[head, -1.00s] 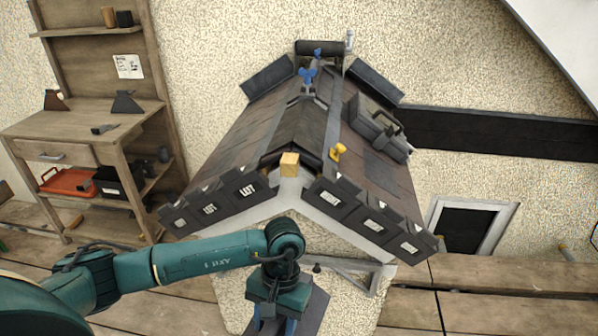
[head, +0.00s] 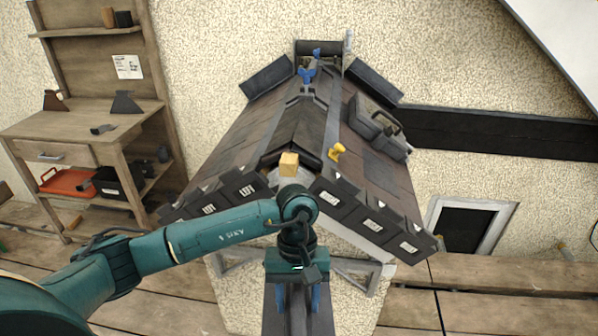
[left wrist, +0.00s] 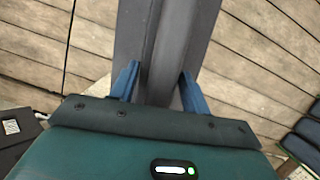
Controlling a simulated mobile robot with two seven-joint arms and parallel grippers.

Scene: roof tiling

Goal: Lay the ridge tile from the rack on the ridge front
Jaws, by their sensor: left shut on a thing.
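My left gripper (head: 297,297) is shut on a dark grey ridge tile (head: 287,322), low in front of the small roof's gable. In the left wrist view its blue fingers (left wrist: 158,88) press both sides of the tile (left wrist: 162,40), which runs lengthwise away from the palm, over plank flooring. The tile's near end in the head view is cut off by the frame edge. The roof's ridge front (head: 291,146) has dark ridge covering behind a wooden block (head: 289,163). The held tile is apart from the roof. My right gripper is not in view.
A yellow piece (head: 337,151) stands right of the ridge, and a dark toolbox (head: 375,127) sits on the right slope. Blue pieces (head: 307,75) stand farther up the ridge. A wooden shelf bench (head: 85,120) stands at the left.

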